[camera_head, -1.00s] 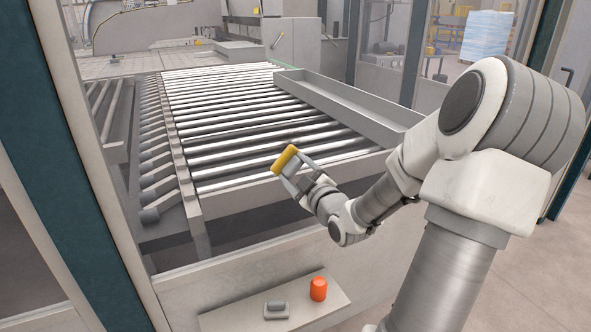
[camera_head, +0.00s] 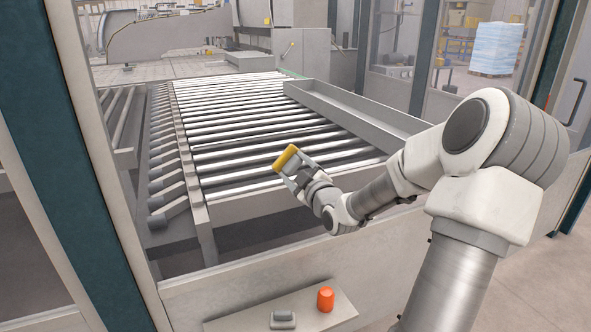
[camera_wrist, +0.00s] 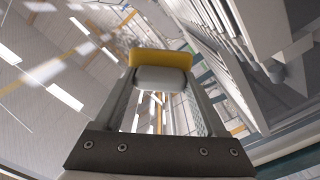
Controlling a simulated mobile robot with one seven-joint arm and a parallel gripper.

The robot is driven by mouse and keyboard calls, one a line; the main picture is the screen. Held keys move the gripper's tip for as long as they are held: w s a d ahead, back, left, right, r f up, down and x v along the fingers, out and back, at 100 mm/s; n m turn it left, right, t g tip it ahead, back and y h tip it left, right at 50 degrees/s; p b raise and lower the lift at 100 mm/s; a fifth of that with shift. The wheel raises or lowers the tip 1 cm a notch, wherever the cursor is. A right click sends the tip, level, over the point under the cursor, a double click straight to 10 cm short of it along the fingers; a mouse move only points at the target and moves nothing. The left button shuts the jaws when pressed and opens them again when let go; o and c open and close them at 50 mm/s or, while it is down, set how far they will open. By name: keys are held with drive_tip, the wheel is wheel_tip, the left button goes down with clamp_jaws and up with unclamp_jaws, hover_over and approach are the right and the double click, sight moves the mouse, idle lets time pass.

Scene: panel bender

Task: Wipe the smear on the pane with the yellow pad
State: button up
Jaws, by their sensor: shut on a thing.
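My gripper (camera_head: 294,177) is shut on a pad with a yellow face (camera_head: 285,158) and holds it up in front of the roller bed in the head view. In the wrist view the yellow pad (camera_wrist: 160,62) has a light grey grip (camera_wrist: 163,80) between the two fingers of my gripper (camera_wrist: 166,92). The yellow face points away from the gripper and appears clear of any surface. I cannot make out the smear. Framed glass panes (camera_head: 398,45) show at the back right, but I cannot tell which one the task means.
A roller bed (camera_head: 250,130) with a raised grey tray (camera_head: 350,112) lies beyond the arm. A small shelf (camera_head: 250,322) in front holds an orange cylinder (camera_head: 325,299) and a grey block (camera_head: 283,319). A dark teal post (camera_head: 70,190) stands at left.

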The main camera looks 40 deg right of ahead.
drive_tip(key=shift+b+x, duration=0.45)
drive_tip(key=shift+x, duration=0.45)
idle(0.3)
drive_tip(key=shift+d, duration=0.1)
